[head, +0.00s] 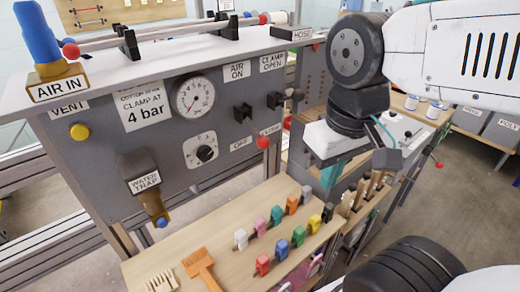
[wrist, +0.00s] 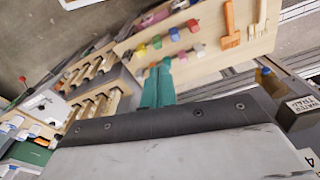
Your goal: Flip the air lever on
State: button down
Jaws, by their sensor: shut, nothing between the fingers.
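The AIR ON label (head: 236,71) is on the grey panel, above a black lever mount (head: 243,113) with an OFF label (head: 240,144) below. A red ball knob (head: 263,142) shows low, by the lower labels. It looks like the air lever's end, pointing down toward OFF, but its shaft is hard to see. My gripper (head: 328,176) is right of the panel, apart from the knob. Its teal fingers (wrist: 157,85) are shut and empty in the wrist view, above the bench area. The lever is not visible in the wrist view.
The CLAMP OPEN lever mount (head: 275,100) with a dark knob (head: 297,95) sits just right of the air lever. A pressure gauge (head: 195,96) and the water trap (head: 145,182) are to the left. Coloured clips and combs lie on the wooden board (head: 225,245) below.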

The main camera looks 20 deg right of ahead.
jog(key=w+a+f+n+g+h, duration=0.2)
jog(key=w+a+f+n, duration=0.1)
jog(key=a+n, duration=0.15)
jog(key=n+t+h, duration=0.6)
jog(key=n+h, duration=0.3)
jog(key=n, duration=0.5)
send_near(253, 128)
jog(key=s+a+f, duration=0.2)
jog(key=s+f, duration=0.2)
jog(key=f, duration=0.1)
jog(key=shift+w+d+r, duration=0.1)
jog(key=shift+r, duration=0.15)
jog(key=x, duration=1)
jog(key=shift+r, duration=0.1)
